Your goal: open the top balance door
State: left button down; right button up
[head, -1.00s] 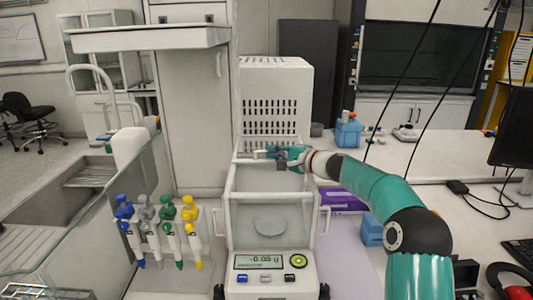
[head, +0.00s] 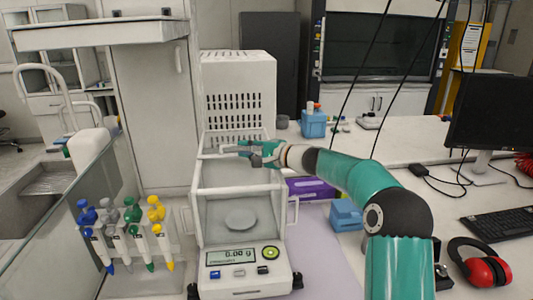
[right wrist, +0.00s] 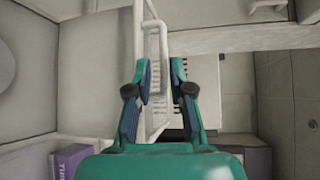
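The balance (head: 240,258) stands on the bench with its glass chamber facing me, and a round pan (head: 240,219) shows inside. Its display reads 0.00 g. The top door (head: 228,172) lies over the chamber; I cannot tell whether it has slid at all. My right gripper (head: 241,149) is over the rear of the balance top, its fingers pointing left. In the right wrist view my right gripper (right wrist: 161,82) is open, and a thin white handle bar (right wrist: 154,45) runs between its fingers, with a gap visible. My left gripper is not in view.
A pipette rack (head: 140,232) with several coloured pipettes stands left of the balance. A tall vented white housing (head: 238,85) rises behind it. A purple box (head: 311,188) and a blue box (head: 346,214) lie to the right. A monitor (head: 500,110) stands far right.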

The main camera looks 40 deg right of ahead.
jog(key=v, duration=0.8)
jog(key=shift+s, duration=0.3)
jog(key=shift+f, duration=0.1)
